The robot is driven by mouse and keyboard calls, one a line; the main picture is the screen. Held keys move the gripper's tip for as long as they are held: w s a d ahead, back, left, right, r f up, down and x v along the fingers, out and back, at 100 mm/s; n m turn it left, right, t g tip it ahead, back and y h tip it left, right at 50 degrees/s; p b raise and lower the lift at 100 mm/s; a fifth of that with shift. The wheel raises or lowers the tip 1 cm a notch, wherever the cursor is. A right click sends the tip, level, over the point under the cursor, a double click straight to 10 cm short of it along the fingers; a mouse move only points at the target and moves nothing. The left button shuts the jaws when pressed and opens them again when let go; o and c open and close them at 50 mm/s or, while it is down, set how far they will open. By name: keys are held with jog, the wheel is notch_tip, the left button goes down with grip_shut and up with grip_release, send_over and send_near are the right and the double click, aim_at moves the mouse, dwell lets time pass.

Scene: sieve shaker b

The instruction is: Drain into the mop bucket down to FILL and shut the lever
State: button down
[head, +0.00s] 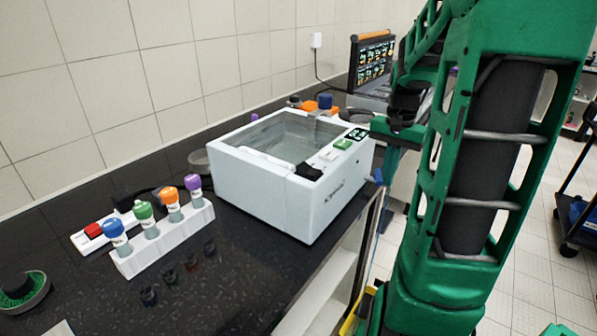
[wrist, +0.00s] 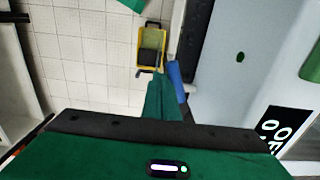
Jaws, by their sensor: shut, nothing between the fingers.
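The white bath (head: 325,205) stands on the dark counter, with a clear top and a small display (head: 357,134). Its side also shows at right in the wrist view (wrist: 225,85). A blue lever (head: 378,176) sticks out at its right end; it also shows in the wrist view (wrist: 176,78). My gripper (wrist: 160,80) is shut and empty, pointing down just beside the lever; I cannot tell whether they touch. The yellow mop bucket (wrist: 139,50) is on the floor below, with a dark grey-green inside. I cannot make out a FILL mark or a stream.
A white rack (head: 160,250) of colour-capped bottles stands left on the counter (head: 225,295). A white box with a red switch (head: 93,231) lies beside it. A monitor (head: 371,62) stands behind the bath. The tiled floor (wrist: 85,60) left of the bucket is clear. A dark cart is far right.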

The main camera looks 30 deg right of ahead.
jog(key=shift+w, duration=0.1)
jog(key=shift+w+a, duration=0.3)
jog(key=shift+a, duration=0.1)
jog(key=shift+w, duration=0.15)
jog(key=shift+r, duration=0.15)
notch_tip(320, 180, up, 7)
jog(key=s, duration=0.1)
jog(key=shift+d, duration=0.15)
dwell(0.4)
